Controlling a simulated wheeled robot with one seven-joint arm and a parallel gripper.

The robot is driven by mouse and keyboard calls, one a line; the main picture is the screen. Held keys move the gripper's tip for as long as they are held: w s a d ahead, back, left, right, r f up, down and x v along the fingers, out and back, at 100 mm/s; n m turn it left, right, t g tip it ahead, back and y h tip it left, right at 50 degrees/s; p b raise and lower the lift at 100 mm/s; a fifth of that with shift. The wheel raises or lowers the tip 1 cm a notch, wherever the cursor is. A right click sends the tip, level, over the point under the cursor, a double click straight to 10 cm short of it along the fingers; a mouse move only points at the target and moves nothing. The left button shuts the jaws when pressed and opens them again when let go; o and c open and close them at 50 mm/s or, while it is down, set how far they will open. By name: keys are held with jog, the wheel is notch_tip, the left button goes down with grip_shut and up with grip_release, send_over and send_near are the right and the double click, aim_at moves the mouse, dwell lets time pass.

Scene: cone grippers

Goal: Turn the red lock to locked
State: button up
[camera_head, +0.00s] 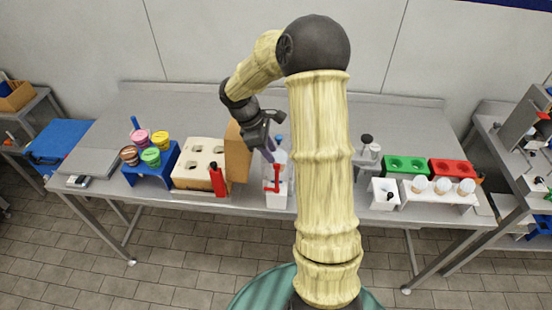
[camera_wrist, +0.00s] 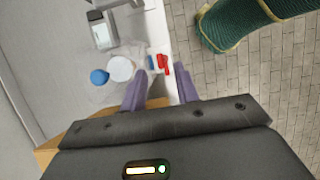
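The red lock (camera_head: 277,175) appears as a thin upright red piece with a short crosspiece, on a white block (camera_head: 276,201) at the table's front edge. In the wrist view the red lock (camera_wrist: 165,65) lies just beyond and between my fingertips, beside a small blue piece (camera_wrist: 151,62). My gripper (camera_head: 268,152) is above and slightly behind the lock, pointing down. In the wrist view my gripper (camera_wrist: 160,72) has its two purple fingers apart with nothing between them. I cannot tell the lock's exact turn.
A tall brown box (camera_head: 237,152) stands close left of my gripper. A red bottle (camera_head: 217,181) stands in front of a cream holed block (camera_head: 198,153). Green (camera_head: 405,166) and red (camera_head: 452,168) holders stand at right.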

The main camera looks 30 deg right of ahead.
aim_at(276, 164)
jog(key=x, duration=0.5)
jog(key=shift+p, duration=0.35)
jog(key=shift+c, duration=0.2)
grip_shut()
